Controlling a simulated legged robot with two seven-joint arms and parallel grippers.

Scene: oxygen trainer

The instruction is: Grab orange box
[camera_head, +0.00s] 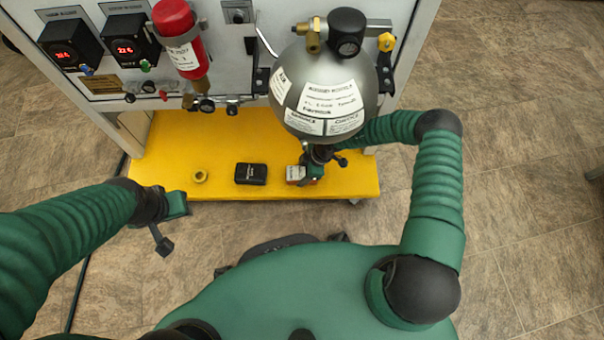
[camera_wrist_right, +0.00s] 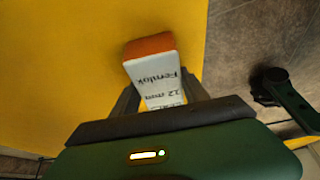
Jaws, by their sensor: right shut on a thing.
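The orange box (camera_wrist_right: 152,66) has an orange end and a white label with black print. In the right wrist view it sits between the two fingers of my right gripper (camera_wrist_right: 160,100), which is shut on it. In the head view the box (camera_head: 296,174) shows its white and orange side at the right part of the yellow shelf (camera_head: 215,140). My right gripper (camera_head: 312,172) is beside it there, partly hidden under the grey sphere. I cannot tell whether the box touches the shelf. My left gripper (camera_head: 168,235) is off the shelf at the left; its jaw opening is unclear.
A black box (camera_head: 250,174) and a yellow ring (camera_head: 200,176) lie on the shelf left of the orange box. A grey sphere (camera_head: 324,92) with gauge overhangs the right gripper. A red cylinder (camera_head: 180,40) and two display units are on the panel. Tiled floor at right is clear.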

